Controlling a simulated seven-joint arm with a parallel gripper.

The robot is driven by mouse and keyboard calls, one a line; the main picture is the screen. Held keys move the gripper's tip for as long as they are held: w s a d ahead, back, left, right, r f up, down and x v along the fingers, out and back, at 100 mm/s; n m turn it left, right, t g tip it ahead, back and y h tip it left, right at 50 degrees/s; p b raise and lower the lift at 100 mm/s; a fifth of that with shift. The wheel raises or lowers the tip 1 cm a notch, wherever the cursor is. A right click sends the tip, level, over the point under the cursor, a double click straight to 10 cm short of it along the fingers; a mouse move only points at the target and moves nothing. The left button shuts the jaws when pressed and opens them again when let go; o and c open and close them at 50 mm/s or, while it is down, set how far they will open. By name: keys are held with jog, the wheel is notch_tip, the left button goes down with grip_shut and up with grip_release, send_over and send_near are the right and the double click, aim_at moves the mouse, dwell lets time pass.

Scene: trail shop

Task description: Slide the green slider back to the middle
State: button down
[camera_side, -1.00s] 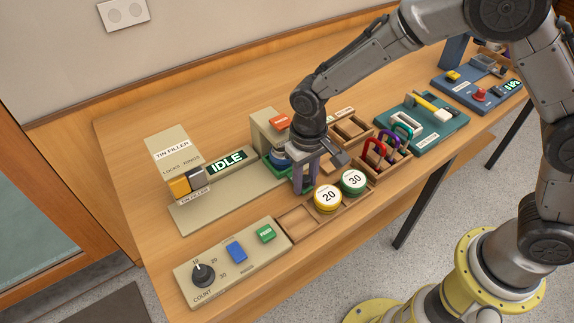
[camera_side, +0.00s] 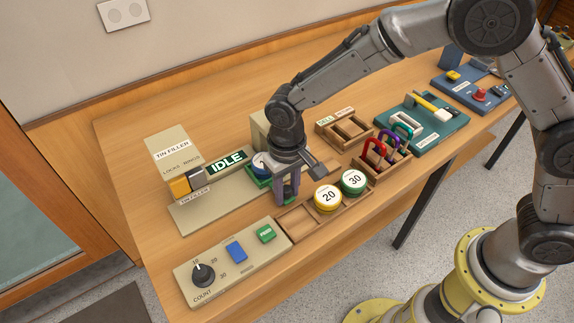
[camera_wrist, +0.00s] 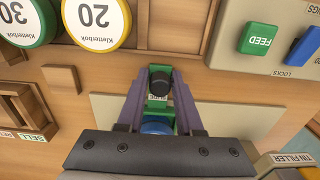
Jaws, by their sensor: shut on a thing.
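The green slider (camera_side: 254,181) sits on the long beige plate of the tin filler (camera_side: 205,214), with a blue-topped tin (camera_side: 258,164) on it. In the wrist view the slider (camera_wrist: 157,101) shows a black knob (camera_wrist: 156,84) at its front, with the blue tin top (camera_wrist: 157,128) behind. My gripper (camera_side: 285,203) is low over the plate's front edge, pointing down. In the wrist view its purple fingers (camera_wrist: 159,84) are on both sides of the black knob, shut on it. My wrist hides part of the slider and the plate's right end.
The IDLE display (camera_side: 226,162) and filler housing (camera_side: 172,155) stand to the left. The count panel (camera_side: 232,262) is in front.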

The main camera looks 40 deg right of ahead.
aim_at(264, 214)
jog(key=shift+a+r, duration=0.1)
jog(key=shift+a, duration=3)
jog(key=c, duration=0.7)
grip_release()
jog(key=shift+d, duration=0.1)
jog(key=shift+r, duration=3.4)
